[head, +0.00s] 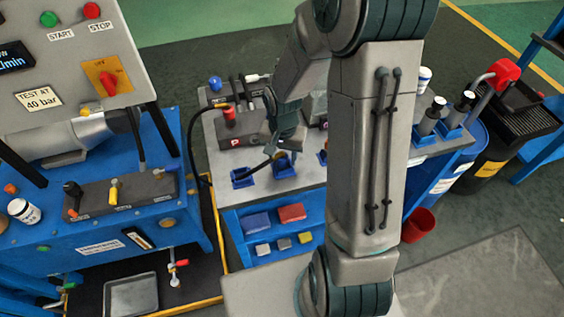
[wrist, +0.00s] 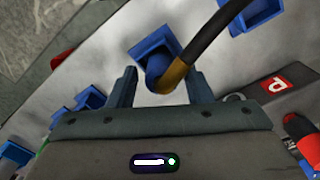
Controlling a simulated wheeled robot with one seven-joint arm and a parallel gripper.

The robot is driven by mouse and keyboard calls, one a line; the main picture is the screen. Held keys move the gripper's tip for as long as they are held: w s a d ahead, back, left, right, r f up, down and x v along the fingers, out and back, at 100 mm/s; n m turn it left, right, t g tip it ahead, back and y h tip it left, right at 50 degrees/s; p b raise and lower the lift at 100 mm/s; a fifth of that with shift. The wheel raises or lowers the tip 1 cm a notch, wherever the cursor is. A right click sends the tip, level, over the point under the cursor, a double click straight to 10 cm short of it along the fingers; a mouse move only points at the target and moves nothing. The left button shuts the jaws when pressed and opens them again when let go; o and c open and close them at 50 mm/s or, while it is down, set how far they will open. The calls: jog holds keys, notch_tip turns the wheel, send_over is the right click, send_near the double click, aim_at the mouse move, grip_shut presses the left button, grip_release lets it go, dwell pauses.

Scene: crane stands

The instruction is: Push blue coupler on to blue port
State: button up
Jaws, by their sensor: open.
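The blue coupler (wrist: 157,70) is on the end of a black hose with a tan collar (wrist: 172,76). It sits at a blue holder (wrist: 150,46) on the grey bench top, and I cannot tell how deep. My gripper (wrist: 161,90) is open, with one finger on each side of the coupler and gaps visible. In the head view my gripper (head: 283,145) is over the bench by a blue holder (head: 284,170); my arm hides part of this area. A grey block with a red P label (head: 235,141) stands behind. I cannot make out the blue port.
A red coupler (head: 229,116) stands on the grey block, and its black hose (head: 191,140) arcs left. An empty-looking blue holder (head: 242,178) is at the bench's left front. A blue knob (head: 215,83) stands at the back. The test stand (head: 105,235) is to the left.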

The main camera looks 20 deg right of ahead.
jog(key=c, duration=0.9)
jog(key=shift+r+p, duration=1.8)
jog(key=shift+r, duration=0.75)
